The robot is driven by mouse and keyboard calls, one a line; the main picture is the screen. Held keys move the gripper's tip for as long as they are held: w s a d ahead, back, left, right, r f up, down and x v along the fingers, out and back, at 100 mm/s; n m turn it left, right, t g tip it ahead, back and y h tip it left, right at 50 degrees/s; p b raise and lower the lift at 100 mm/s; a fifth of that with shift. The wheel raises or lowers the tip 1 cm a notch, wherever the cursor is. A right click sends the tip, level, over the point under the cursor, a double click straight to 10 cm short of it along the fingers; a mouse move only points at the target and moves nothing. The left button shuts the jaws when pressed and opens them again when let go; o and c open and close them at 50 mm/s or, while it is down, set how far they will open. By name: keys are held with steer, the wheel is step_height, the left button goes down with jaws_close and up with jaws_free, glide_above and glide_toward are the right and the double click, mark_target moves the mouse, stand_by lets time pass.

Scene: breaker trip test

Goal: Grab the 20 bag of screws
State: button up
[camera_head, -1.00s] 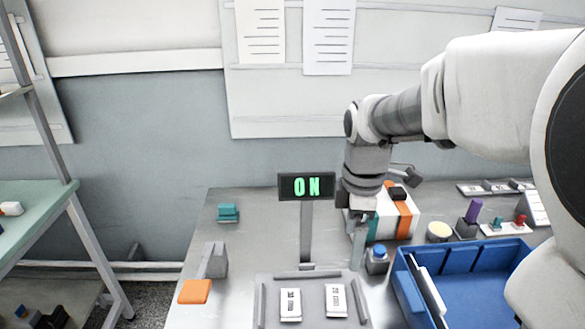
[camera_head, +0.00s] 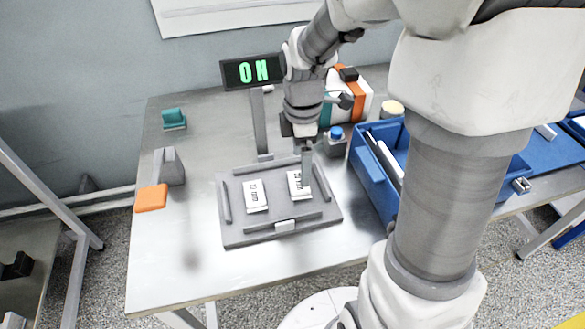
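Two small white bags with dark print lie on a grey tray (camera_head: 250,236) on the metal table. The left bag (camera_head: 256,198) is fully in view. The right bag (camera_head: 296,188) lies beside it with a gap between them. Their print is too small to read surely, so I cannot tell which is the 20 bag. My gripper (camera_head: 307,172) points down at the right bag's upper right edge. Its fingers are seen edge-on. I cannot tell whether they touch the bag or how far apart they are.
A black display (camera_head: 252,71) reading ON stands on a post behind the tray. A blue-capped bottle (camera_head: 335,142) and a blue bin (camera_head: 372,188) stand to the right. An orange block (camera_head: 151,198) and a grey wedge (camera_head: 169,167) sit left. The table's front left is clear.

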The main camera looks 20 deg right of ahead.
mark_target(299, 181)
steer(key=shift+s+a+f+b, duration=0.1)
steer(key=shift+f+b, duration=0.4)
steer(key=shift+f, duration=0.9)
steer(key=shift+a+f+b, duration=0.1)
steer(key=shift+f+b, duration=0.35)
steer(key=shift+f, duration=0.9)
steer(key=shift+c, duration=0.3)
steer(key=c, duration=1.1)
